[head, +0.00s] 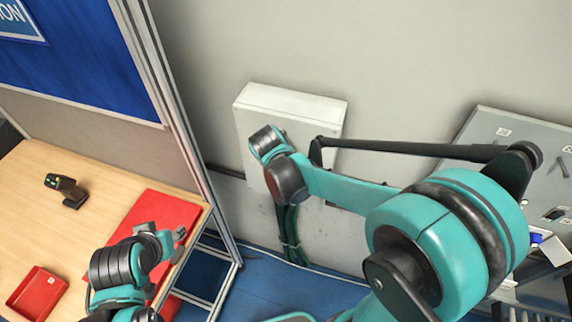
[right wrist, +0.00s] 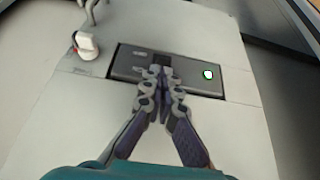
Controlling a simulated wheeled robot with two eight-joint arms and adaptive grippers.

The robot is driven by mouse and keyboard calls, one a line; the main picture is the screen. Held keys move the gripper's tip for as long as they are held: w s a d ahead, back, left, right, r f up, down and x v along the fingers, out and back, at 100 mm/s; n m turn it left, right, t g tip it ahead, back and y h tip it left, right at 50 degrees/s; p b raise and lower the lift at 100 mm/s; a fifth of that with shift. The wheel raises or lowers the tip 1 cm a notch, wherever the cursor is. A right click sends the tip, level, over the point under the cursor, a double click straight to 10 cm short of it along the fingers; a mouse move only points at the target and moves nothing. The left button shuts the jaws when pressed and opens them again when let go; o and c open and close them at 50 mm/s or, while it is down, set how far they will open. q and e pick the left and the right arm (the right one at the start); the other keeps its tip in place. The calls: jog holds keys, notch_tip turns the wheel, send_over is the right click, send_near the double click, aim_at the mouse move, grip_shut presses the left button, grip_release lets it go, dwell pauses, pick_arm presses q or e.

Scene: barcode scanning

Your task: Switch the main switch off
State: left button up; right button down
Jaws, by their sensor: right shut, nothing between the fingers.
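A pale wall box (head: 290,101) hangs on the grey wall in the head view, with my right arm in front of it. In the right wrist view its face carries a dark plate (right wrist: 125,66) with a lit green-white spot (right wrist: 208,74) at its right. My right gripper (right wrist: 163,72) is shut and empty, its fingertips over the middle of the plate. I cannot tell whether they touch it. The fingers hide part of the plate, and no switch lever shows clearly. My left gripper (head: 165,237) is over the table; its finger opening is unclear.
A white knob-like part with red (right wrist: 86,42) sits left of the plate. A dark scanner (head: 67,190), a red mat (head: 160,212) and a red tray (head: 38,293) are on the wooden table. A metal frame post (head: 185,120) stands between table and box. A grey panel (head: 505,135) is at right.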

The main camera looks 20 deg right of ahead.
jog(key=f+t+h+b, duration=0.1)
jog(key=b, duration=0.2)
jog(key=s+a+f+t+h+b, duration=0.1)
jog(key=t+b, duration=0.1)
jog(key=b, duration=0.1)
jog(key=shift+s+f, duration=0.1)
jog(key=shift+s, duration=0.1)
jog(key=shift+w+d+r, duration=0.35)
jog(key=shift+w+d, duration=0.05)
jog(key=shift+w, duration=0.2)
dwell(0.4)
